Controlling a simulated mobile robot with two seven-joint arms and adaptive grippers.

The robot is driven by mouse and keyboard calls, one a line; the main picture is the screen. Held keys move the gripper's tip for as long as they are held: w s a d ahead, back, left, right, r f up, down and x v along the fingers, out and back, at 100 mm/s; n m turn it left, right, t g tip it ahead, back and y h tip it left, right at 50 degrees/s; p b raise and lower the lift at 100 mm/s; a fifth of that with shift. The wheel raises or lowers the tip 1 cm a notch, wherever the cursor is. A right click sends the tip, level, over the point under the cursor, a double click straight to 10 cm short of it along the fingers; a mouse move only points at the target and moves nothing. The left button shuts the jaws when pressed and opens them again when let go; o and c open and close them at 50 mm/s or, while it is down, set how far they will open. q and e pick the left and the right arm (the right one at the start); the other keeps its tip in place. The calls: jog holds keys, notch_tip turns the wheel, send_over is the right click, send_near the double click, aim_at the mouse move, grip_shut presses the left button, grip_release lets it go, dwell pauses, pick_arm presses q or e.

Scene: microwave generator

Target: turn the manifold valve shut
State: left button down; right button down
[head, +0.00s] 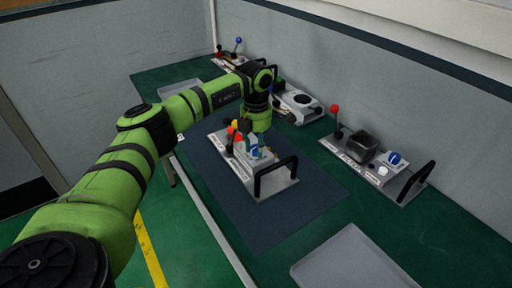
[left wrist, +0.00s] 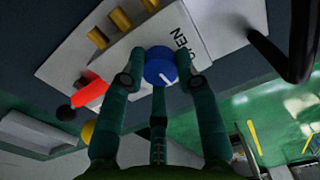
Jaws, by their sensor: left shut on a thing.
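The blue manifold valve knob (left wrist: 160,66) has a white pointer line and sits on a light panel beside the label OPEN (left wrist: 182,48). In the head view the blue knob (head: 254,151) is partly covered by my gripper. My left gripper (left wrist: 163,72) is shut on the blue knob, with fingers on both sides of it. In the head view my left gripper (head: 256,139) reaches down onto the panel (head: 272,186) from above. My right gripper is in neither view.
A black handle (head: 277,176) stands at the panel's near right end. A red part (left wrist: 90,89) and several brass fittings (left wrist: 121,19) are close to the knob. Another panel with a red lever (head: 335,110) stands to the right. A grey tray (head: 350,262) lies in front.

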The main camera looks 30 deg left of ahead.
aim_at(256, 147)
pick_arm(q)
jog(key=shift+m, duration=0.6)
jog(key=c, duration=0.9)
grip_release()
notch_tip(256, 147, up, 12)
